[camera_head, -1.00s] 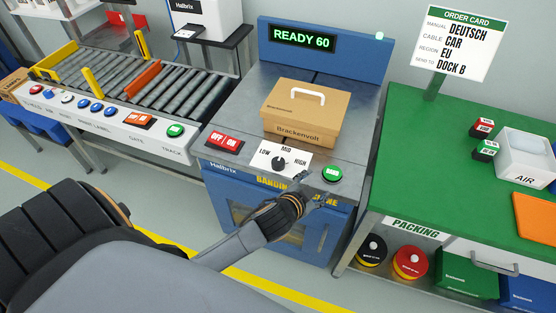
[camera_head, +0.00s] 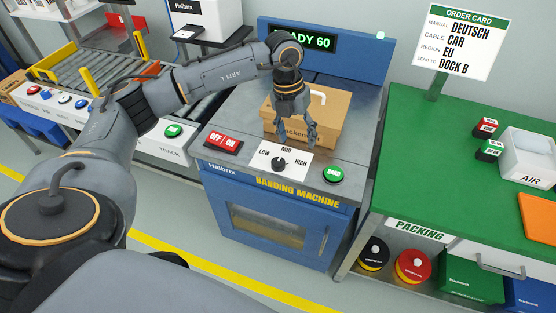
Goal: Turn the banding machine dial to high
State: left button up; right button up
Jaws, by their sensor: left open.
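The banding machine (camera_head: 275,200) is a blue cabinet with a grey top and a display reading READY 60, now partly covered by my arm. Its small black dial (camera_head: 279,164) sits on a white plate marked LOW, MID and HIGH. The dial seems to point up near MID, but its mark is too small to be sure. My left gripper (camera_head: 297,141) is open and empty, fingers pointing down, just above and behind the dial plate, in front of the cardboard box (camera_head: 335,125). It looks apart from the dial. My right gripper is not in view.
A red OFF/ON switch (camera_head: 223,143) lies left of the dial and a green button (camera_head: 333,174) right of it. A roller conveyor (camera_head: 110,75) stands at left. A green packing bench (camera_head: 420,180) with an order card (camera_head: 459,40) stands at right.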

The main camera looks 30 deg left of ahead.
pick_arm(q)
jog(key=r+y, duration=0.1)
jog(key=y, duration=0.1)
send_over(278, 161)
jog(key=n, duration=0.1)
notch_tip(278, 161, down, 13)
jog(key=shift+f+p, duration=0.15)
jog(key=shift+p, duration=0.5)
jog(key=c, duration=1.2)
